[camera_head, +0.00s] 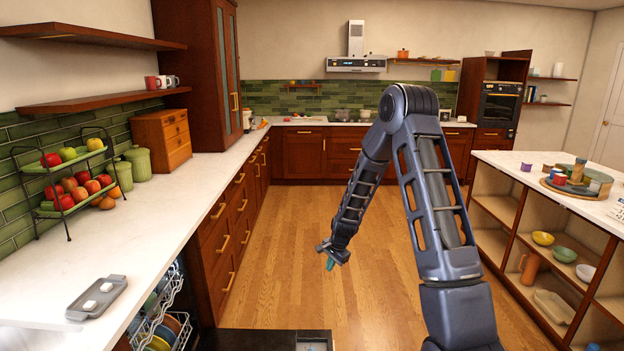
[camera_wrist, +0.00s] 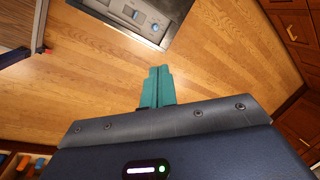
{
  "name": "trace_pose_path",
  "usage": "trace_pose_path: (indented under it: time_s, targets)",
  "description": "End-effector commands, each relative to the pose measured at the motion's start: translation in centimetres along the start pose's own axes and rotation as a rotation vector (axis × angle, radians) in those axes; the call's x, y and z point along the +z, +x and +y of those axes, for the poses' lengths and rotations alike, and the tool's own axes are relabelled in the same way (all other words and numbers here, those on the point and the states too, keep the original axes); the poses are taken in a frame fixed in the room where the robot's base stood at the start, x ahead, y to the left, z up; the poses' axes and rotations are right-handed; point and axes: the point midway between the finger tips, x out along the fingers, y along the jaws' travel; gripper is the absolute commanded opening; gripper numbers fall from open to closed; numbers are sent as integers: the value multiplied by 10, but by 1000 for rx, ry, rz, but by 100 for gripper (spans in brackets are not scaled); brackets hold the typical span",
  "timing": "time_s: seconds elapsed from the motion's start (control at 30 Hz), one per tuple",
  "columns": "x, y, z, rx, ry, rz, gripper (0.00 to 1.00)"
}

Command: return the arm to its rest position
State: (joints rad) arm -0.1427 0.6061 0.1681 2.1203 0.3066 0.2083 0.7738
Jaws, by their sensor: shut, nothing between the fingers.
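My arm is raised and bent over the open floor in the head view. My gripper (camera_head: 330,264) hangs at its lower end, pointing down, to the right of the counter and clear of it. In the wrist view its teal fingers (camera_wrist: 157,86) lie side by side, shut, with nothing held. Only wooden floor (camera_wrist: 215,60) shows around the fingertips.
An open dishwasher rack (camera_head: 165,325) with dishes sits below the left counter (camera_head: 150,235). A grey tray (camera_head: 97,297) lies on that counter. An island (camera_head: 540,185) with open shelves stands at right. The wooden floor between is clear.

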Motion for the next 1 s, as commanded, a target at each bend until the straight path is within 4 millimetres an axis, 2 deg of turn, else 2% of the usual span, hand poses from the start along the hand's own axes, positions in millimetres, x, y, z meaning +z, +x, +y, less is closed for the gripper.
trace_pose_path:
  time_s: [0.03,0.1,0.47,0.7,1.0]
  targets:
    - [-2,-19,-1,-7,-21,9,0]
    - [-5,-42,0,-10,-55,17,0]
    - [-8,-156,19,-16,-220,64,0]
    - [-3,-226,42,-12,-324,98,0]
    - [11,-304,80,-1,-446,143,0]
